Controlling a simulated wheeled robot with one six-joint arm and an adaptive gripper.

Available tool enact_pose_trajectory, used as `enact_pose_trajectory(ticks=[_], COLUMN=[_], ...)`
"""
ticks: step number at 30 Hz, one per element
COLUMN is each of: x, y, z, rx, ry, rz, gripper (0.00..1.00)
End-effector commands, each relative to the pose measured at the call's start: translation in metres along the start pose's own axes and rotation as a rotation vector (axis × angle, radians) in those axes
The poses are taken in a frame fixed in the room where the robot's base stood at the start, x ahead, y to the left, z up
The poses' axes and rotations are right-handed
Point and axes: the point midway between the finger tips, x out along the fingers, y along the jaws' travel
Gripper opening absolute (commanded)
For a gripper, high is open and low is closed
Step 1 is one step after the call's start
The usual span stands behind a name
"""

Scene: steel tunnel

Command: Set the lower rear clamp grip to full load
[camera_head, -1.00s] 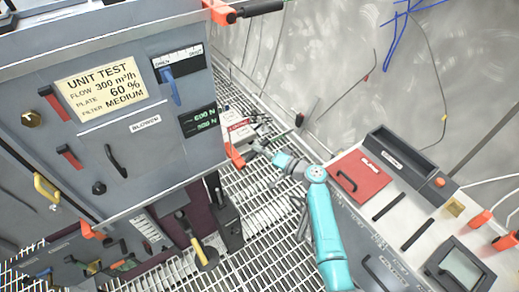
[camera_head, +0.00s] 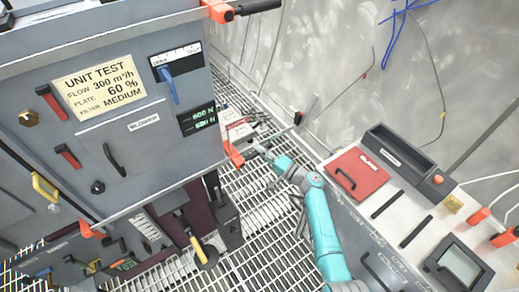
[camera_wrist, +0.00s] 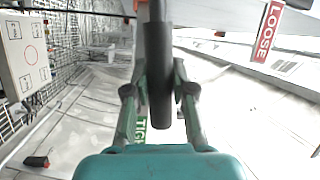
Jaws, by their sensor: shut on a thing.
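The lower rear clamp (camera_head: 233,155) is orange and sits at the cabinet's lower right corner. Its black grip (camera_wrist: 158,40) stands upright in the wrist view, between my two fingers. My gripper (camera_head: 264,156) is shut on this grip; in the wrist view the fingers (camera_wrist: 159,88) press on both sides of it. In the head view the gripper mostly hides the grip. A red LOOSE label (camera_wrist: 267,32) is at the upper right of the wrist view. A green TIGHT label (camera_wrist: 141,128) is partly hidden behind the left finger. The cabinet's display (camera_head: 198,119) shows two green readings in N, the upper about 600.
The grey cabinet (camera_head: 150,125) fills the left. Another orange clamp (camera_head: 219,11) with a black grip is at its top right. A pale console (camera_head: 350,215) with a red panel (camera_head: 357,174) stands at the right. Grated floor (camera_head: 265,225) lies between them.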

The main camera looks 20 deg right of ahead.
Motion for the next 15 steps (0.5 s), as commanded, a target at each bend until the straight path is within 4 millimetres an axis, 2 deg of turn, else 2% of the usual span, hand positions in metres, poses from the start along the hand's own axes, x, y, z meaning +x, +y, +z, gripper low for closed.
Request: enact_pose_trajectory(ticks=[6,15], x=[-0.002,-0.003], y=[0.010,0.016], z=[0.001,0.003], rx=[0.102,0.157], ry=[0.022,0.034], rz=[-0.033,-0.051], gripper=[0.00,0.00])
